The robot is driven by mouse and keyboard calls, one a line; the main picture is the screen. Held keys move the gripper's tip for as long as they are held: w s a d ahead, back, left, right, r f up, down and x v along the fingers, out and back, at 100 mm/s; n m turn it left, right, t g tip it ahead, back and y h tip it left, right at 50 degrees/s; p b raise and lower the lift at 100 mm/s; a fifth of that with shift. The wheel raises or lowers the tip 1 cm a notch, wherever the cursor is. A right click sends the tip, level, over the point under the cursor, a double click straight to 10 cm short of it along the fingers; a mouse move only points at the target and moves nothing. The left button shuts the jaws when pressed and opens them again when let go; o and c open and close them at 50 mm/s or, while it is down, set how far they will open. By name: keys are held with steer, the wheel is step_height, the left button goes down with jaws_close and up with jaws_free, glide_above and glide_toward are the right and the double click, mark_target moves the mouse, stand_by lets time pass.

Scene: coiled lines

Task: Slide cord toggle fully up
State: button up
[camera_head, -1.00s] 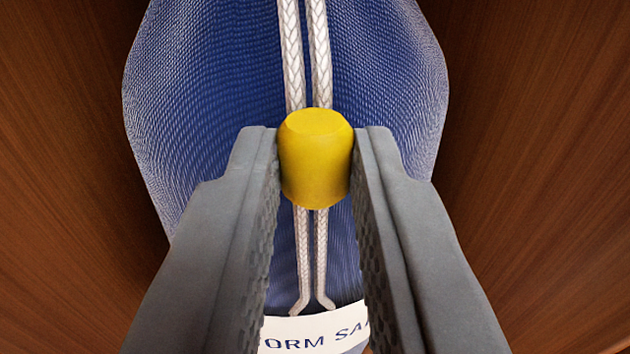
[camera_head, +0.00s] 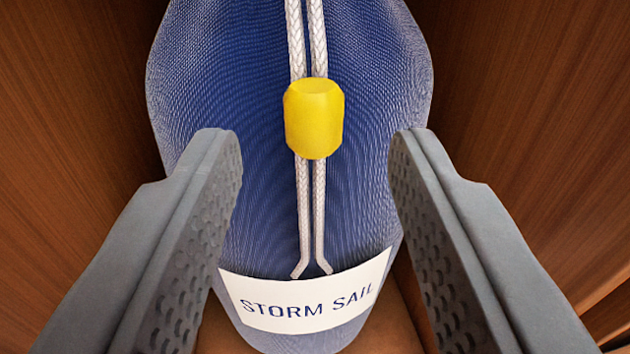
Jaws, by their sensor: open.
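The yellow cord toggle (camera_head: 314,120) sits on two parallel white braided cords (camera_head: 308,40) that run up the middle of a blue mesh bag (camera_head: 215,90). The cords pass through the toggle; their lower ends flare apart below it, just above the bag's label. The upper ends run out of the top of the view. My gripper (camera_head: 313,135) is open, with one grey finger on each side of the toggle. Both fingers are well apart from the toggle and hold nothing.
A white label (camera_head: 306,302) reading "STORM SAIL" crosses the lower part of the bag. Brown wood-grained surfaces (camera_head: 530,90) stand on both sides of the bag. Clear room lies between each finger and the toggle.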

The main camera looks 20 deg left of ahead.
steer(key=v, duration=1.4)
steer(key=shift+s+d, duration=0.15)
steer(key=shift+s, duration=0.15)
steer(key=shift+r, duration=0.1)
steer(key=w+d+r+m+h, duration=0.15)
steer(key=d+r, duration=0.25)
steer(key=r, duration=1.1)
steer(key=w+d+r+h, duration=0.1)
steer(key=d+r+h, duration=0.15)
steer(key=r, duration=1.25)
steer(key=s+d+r+m+t+h, duration=0.1)
steer(key=s+d+r, duration=0.25)
steer(key=r, duration=0.45)
steer(key=s+d+r, duration=0.2)
steer(key=s+r, duration=0.3)
steer(key=r, duration=0.3)
steer(key=s+d+r+h, duration=0.1)
steer(key=s+r, duration=0.4)
steer(key=s, duration=0.3)
steer(key=s+d+r+m, duration=0.1)
steer(key=s+d+r, duration=0.1)
steer(key=s+r, duration=0.4)
steer(key=s+d+r+m+h, duration=0.1)
steer(key=s+r, duration=0.4)
steer(key=s, duration=0.7)
steer(key=shift+d+r+h, duration=0.3)
steer(key=shift+d, duration=0.4)
